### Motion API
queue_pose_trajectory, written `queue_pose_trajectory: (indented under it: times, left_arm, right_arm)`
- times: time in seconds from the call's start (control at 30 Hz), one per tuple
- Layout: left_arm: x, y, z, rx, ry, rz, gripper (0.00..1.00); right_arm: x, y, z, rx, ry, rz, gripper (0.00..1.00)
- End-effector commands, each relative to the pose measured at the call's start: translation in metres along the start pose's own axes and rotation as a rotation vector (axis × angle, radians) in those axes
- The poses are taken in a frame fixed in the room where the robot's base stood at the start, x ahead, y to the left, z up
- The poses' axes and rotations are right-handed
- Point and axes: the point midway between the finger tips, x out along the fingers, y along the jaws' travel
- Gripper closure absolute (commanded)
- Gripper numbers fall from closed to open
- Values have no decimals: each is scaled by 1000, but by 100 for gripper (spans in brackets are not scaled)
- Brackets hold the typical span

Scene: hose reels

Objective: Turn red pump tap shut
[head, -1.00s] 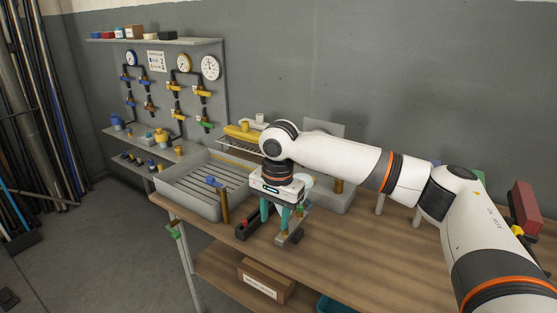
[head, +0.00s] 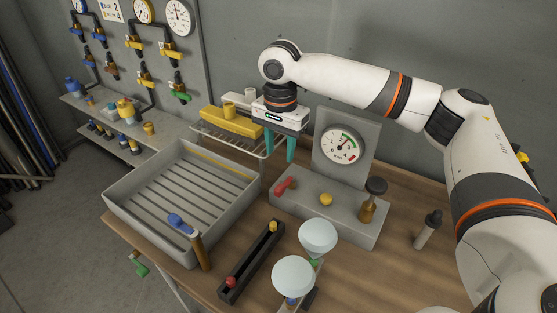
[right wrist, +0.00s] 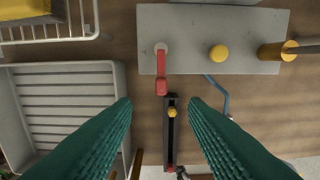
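The red pump tap (head: 284,187) is a short red lever at the left end of the grey pump block (head: 341,222). In the right wrist view the tap (right wrist: 161,74) points straight down the picture from its round pivot, its end reaching over the block's edge. My right gripper (head: 281,158) is above and behind the tap in the head view, fingers pointing down. Its teal fingers are apart and empty. In the right wrist view the tap's end shows just above the gap between the fingertips (right wrist: 160,108). My left gripper is not in view.
A yellow knob (head: 326,199) and a brass post with a dark cap (head: 368,205) share the block. A gauge (head: 342,145) stands behind. A slatted grey tray (head: 130,215) is left; a black channel (head: 249,265) and two pale discs (head: 318,236) are in front.

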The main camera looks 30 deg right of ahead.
Motion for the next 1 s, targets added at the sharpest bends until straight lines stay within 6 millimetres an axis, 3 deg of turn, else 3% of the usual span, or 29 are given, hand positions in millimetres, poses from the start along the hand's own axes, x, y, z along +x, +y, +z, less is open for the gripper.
queue_pose_trajectory:
  times: [0.17,0.33,0.53,0.7,1.0]
  left_arm:
    - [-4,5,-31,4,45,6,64]
    - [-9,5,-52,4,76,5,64]
    - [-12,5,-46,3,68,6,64]
    - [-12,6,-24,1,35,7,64]
    - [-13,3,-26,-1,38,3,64]
  right_arm:
    - [12,0,-1,-1,1,-3,60]
    - [42,0,0,-1,1,-4,60]
    - [83,0,0,-1,0,-4,60]
    - [107,0,-1,-2,1,-2,60]
    - [120,1,0,-2,0,1,60]
